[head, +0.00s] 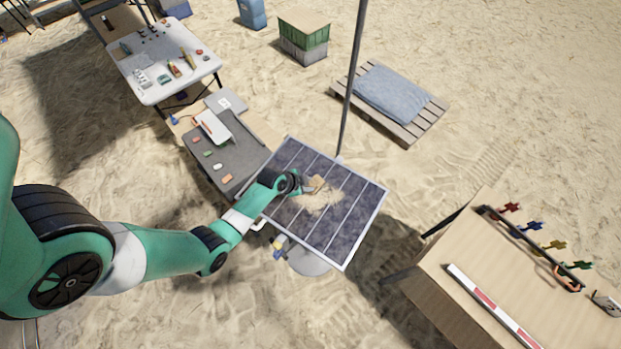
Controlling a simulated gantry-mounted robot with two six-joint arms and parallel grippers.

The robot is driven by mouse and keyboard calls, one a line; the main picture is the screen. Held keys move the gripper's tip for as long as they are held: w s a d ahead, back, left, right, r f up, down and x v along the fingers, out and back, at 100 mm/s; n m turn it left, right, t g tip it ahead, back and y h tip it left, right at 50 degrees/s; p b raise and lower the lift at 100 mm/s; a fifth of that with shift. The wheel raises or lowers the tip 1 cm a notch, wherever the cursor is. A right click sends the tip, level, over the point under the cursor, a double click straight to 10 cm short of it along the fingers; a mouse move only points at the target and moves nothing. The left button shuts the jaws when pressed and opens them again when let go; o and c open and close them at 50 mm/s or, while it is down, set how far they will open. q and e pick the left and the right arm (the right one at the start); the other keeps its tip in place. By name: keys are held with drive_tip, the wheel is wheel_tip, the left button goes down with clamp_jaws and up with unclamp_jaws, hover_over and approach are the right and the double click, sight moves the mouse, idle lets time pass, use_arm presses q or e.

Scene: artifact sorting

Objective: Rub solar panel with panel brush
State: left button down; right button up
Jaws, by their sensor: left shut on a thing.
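The solar panel (347,222) is a dark, tilted rectangle with a pale frame, in the middle of the head view. A patch of tan sand (325,200) lies on its middle. My left arm reaches in from the left over the panel's left part. My left gripper (308,188) is at the upper left edge of the sand patch, close to the panel's face. It is shut on the panel brush, which is small and mostly hidden by the gripper; I cannot tell whether its bristles touch the panel. My right gripper is not in view.
A thin pole (352,80) rises just behind the panel. A grey-topped table (240,150) with small pieces stands at its left, a white table (150,62) farther back. A wooden table (470,262) with a rack of coloured items stands at right. A pallet (425,118) lies behind.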

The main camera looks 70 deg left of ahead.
use_arm(q)
drive_tip(key=shift+s+d+p, duration=0.65)
drive_tip(key=shift+s+p, duration=0.1)
drive_tip(key=shift+s, duration=0.25)
drive_tip(key=shift+s+d, duration=0.25)
drive_tip(key=shift+s, duration=0.2)
drive_tip(key=shift+s+d, duration=0.65)
drive_tip(key=shift+s, duration=0.35)
drive_tip(key=shift+s+d, duration=0.65)
drive_tip(key=shift+s, duration=0.3)
drive_tip(key=shift+s+d, duration=0.65)
drive_tip(key=shift+s, duration=0.35)
drive_tip(key=shift+w+d, duration=0.5)
drive_tip(key=shift+d, duration=0.25)
drive_tip(key=shift+w+a, duration=0.5)
drive_tip(key=shift+w, duration=0.25)
drive_tip(key=shift+w+a, duration=0.5)
drive_tip(key=shift+w, duration=0.25)
drive_tip(key=shift+w+b, duration=0.1)
drive_tip(key=shift+b, duration=0.2)
